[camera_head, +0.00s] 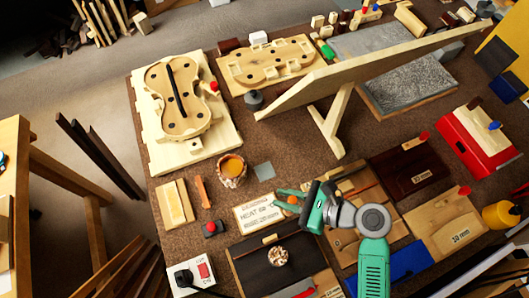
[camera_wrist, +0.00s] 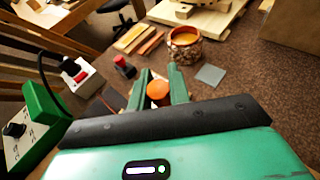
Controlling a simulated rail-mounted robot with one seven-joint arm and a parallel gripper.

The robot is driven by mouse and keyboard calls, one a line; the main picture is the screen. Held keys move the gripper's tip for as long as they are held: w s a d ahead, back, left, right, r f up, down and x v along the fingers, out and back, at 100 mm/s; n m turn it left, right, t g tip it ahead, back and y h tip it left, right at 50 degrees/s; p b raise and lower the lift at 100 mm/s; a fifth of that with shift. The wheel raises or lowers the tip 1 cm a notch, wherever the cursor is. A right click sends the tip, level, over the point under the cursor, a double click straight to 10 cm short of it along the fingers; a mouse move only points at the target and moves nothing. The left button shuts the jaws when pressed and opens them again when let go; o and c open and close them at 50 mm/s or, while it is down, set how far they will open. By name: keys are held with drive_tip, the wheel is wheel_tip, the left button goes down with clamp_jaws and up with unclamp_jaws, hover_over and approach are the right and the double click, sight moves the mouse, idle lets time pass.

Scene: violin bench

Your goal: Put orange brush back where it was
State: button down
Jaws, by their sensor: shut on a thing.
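My gripper (camera_head: 284,198) is shut on an orange thing with a round end, which I take to be the orange brush (camera_wrist: 158,91). In the wrist view the round orange end sits between the two green fingers (camera_wrist: 160,82). In the head view only a small orange part of the brush (camera_head: 293,200) shows at the fingers, over the right end of a printed card (camera_head: 262,215). The rest of the brush, including any bristles, is hidden. A pot with amber contents (camera_head: 231,171) stands beyond the gripper, to its left in the head view and apart from it.
An orange-brown strip (camera_head: 203,192) lies beside a pale wooden block (camera_head: 175,203). A grey square (camera_head: 264,171) lies right of the pot. A small red-topped item (camera_head: 213,229) and a switch box (camera_head: 195,277) stand left. A propped wooden board (camera_head: 365,66) rises behind my gripper.

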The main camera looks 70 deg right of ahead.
drive_tip(key=w+d+f+b, duration=0.1)
drive_tip(key=w+d+b, duration=0.1)
drive_tip(key=w+d, duration=0.1)
drive_tip(key=w+d+f+b, duration=0.2)
drive_tip(key=w+d, duration=0.2)
drive_tip(key=w+d+f+b, duration=0.2)
drive_tip(key=w+d+b, duration=0.1)
drive_tip(key=d, duration=0.1)
drive_tip(key=shift+w+d+f, duration=0.1)
drive_tip(key=shift+w+f, duration=0.05)
drive_tip(key=shift+w, duration=0.05)
drive_tip(key=shift+r, duration=0.2)
drive_tip(key=c, duration=1.3)
unclamp_jaws()
drive_tip(key=shift+f, duration=0.1)
